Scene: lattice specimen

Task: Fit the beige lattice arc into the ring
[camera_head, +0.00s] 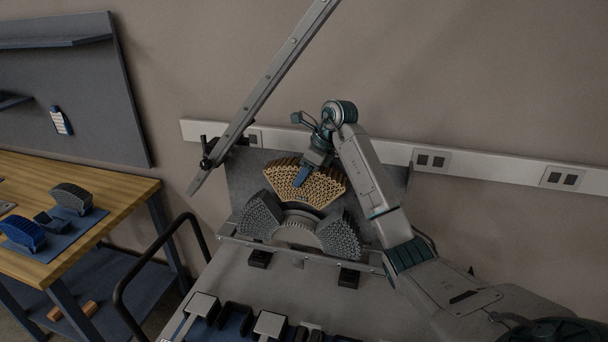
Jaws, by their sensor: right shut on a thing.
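The beige lattice arc (322,188) is at the top of the ring, between two grey lattice arcs, one at left (259,217) and one at right (338,236). The ring's grey round hub (296,236) shows below it, in front of a dark upright plate (238,180). My right gripper (302,178) reaches down from above and is shut on the beige arc. Its fingertips are partly hidden against the arc. I cannot tell whether the arc touches the hub or is fully seated. My left gripper is not in view.
A long metal bar (264,90) slants up from a clamp left of the plate. A wooden bench (115,189) at left holds a grey arc (72,196) and a blue arc (22,233). Dark holders and pale blocks (270,325) line the near table edge.

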